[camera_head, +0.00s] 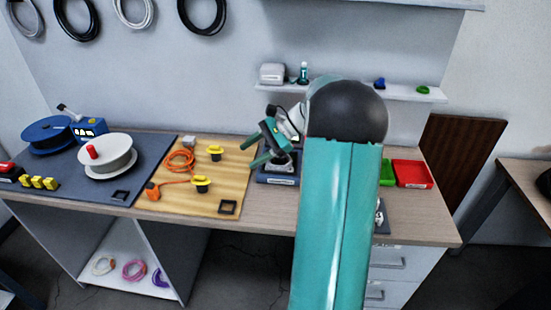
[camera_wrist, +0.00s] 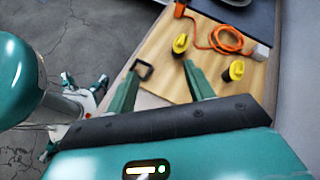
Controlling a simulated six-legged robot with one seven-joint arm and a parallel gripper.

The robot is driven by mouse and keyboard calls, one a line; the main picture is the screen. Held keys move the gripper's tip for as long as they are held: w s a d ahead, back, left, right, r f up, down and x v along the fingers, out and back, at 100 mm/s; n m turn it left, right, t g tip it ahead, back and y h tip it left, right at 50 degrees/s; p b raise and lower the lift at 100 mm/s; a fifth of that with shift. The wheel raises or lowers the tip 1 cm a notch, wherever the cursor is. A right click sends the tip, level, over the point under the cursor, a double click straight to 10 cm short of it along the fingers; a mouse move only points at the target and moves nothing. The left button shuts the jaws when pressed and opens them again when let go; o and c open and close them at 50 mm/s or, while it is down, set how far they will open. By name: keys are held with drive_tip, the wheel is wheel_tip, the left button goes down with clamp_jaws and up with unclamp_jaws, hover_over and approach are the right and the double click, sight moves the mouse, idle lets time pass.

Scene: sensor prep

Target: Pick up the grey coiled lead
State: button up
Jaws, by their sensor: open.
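A grey coiled lead (camera_head: 26,18) hangs on the wall at the top left of the head view, beside other hanging coils. It does not show in the wrist view. My gripper (camera_head: 249,156) is open and empty above the right edge of the wooden board, far to the right of and below the grey coil. In the wrist view my gripper (camera_wrist: 161,68) shows two spread green fingers with nothing between them.
The wooden board (camera_head: 167,199) holds an orange cable (camera_head: 181,161), yellow-topped pieces (camera_head: 201,184) and a black square frame (camera_wrist: 144,71). A white spool (camera_head: 105,150) and blue spool (camera_head: 47,135) stand left. Red (camera_head: 412,174) and green trays stand right.

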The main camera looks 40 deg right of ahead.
drive_tip(key=s+d+f+m+t, duration=0.3)
drive_tip(key=d, duration=0.4)
drive_tip(key=s+d+f+m+t, duration=0.2)
drive_tip(key=s+d+f+t, duration=0.1)
drive_tip(key=d, duration=0.5)
drive_tip(key=s+d+f+m+t, duration=0.2)
drive_tip(key=s+d+f+m, duration=0.1)
drive_tip(key=d, duration=0.4)
drive_tip(key=shift+d+f+m+t+y, duration=0.3)
drive_tip(key=shift+t+y, duration=0.1)
drive_tip(key=x, duration=1.3)
drive_tip(key=shift+w+a, duration=0.15)
drive_tip(key=c, duration=1.1)
